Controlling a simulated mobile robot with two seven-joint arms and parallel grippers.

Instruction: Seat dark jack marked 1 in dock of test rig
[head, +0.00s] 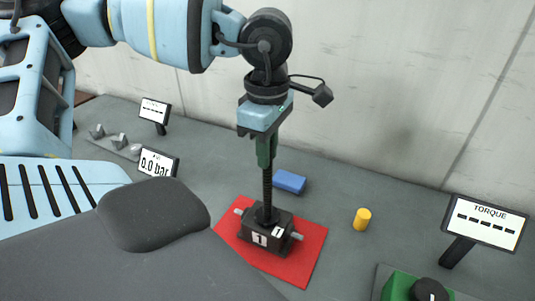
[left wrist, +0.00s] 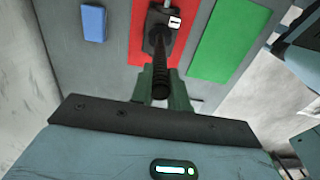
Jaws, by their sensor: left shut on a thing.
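The dark jack (head: 264,235) has a black block body with white labels marked 1, grey stubs at its sides and an upright black screw. It is over the red mat (head: 300,265); I cannot tell whether it rests on it or hangs just above. My left gripper (head: 266,160) comes from above and is shut on the upper part of the jack's screw. In the left wrist view the jack (left wrist: 157,38) shows beyond the green fingers (left wrist: 161,92). The test rig's dock cannot be clearly made out. My right gripper is not in view.
A blue block (head: 290,182) lies behind the mat and a yellow cylinder (head: 362,219) stands to its right. A TORQUE display (head: 486,222) and a green block with a black knob (head: 405,287) are at right. A 0.0 bar display (head: 158,163) is at left. A green mat (left wrist: 228,42) lies beside the red one.

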